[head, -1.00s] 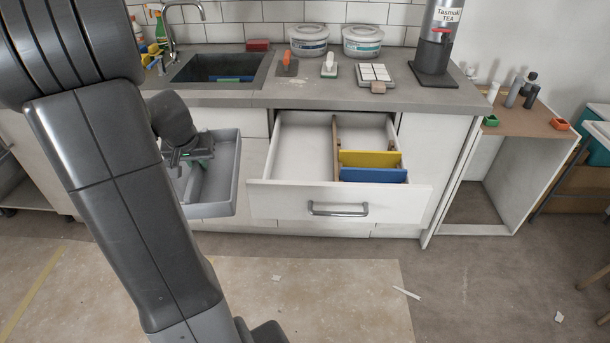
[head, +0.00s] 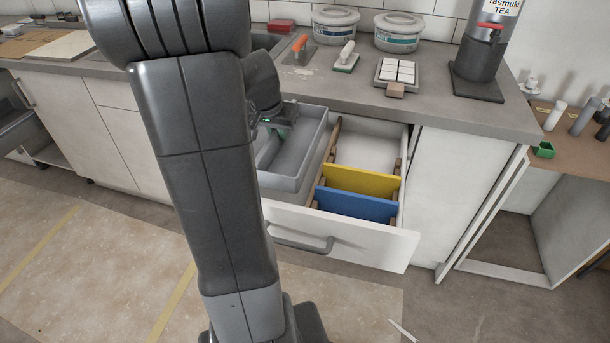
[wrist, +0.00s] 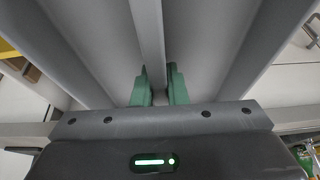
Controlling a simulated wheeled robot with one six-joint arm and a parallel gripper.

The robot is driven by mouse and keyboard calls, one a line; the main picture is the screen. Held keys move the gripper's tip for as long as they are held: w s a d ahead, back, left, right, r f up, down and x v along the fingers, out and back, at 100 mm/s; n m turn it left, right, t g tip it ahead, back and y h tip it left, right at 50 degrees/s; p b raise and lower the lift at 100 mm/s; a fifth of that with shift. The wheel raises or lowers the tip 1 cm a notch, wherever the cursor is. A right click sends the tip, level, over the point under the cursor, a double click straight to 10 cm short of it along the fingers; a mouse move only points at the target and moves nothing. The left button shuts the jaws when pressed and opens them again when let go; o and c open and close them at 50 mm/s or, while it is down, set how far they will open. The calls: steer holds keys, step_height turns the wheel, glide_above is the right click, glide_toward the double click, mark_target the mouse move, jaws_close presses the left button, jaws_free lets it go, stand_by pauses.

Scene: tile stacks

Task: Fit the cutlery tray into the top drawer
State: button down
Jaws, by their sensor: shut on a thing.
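The grey cutlery tray (head: 309,150) is at the left part of the open top drawer (head: 350,245), left of the wooden divider (head: 333,140). I cannot tell whether it rests on the drawer floor or hangs just above it. My gripper (head: 276,128) is shut on the tray's middle rib; in the wrist view its green fingers (wrist: 158,88) stand on both sides of the rib (wrist: 147,45). My arm hides the tray's left side and the drawer's left end.
A yellow panel (head: 360,182) and a blue panel (head: 355,205) stand across the drawer's right part. The counter (head: 440,112) overhangs the drawer's back. White tubs (head: 398,35), a tile stack (head: 397,72) and a tea dispenser (head: 485,50) stand on it.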

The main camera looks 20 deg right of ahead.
mark_target(279, 149)
steer(key=f+b, duration=0.1)
steer(key=f, duration=0.6)
steer(key=shift+d+f, duration=0.15)
steer(key=shift+d, duration=0.05)
steer(key=shift+f+b, duration=0.6)
steer(key=shift+f, duration=1.25)
steer(key=shift+f, duration=0.15)
steer(key=c, duration=1.5)
jaws_free()
steer(key=shift+o, duration=0.2)
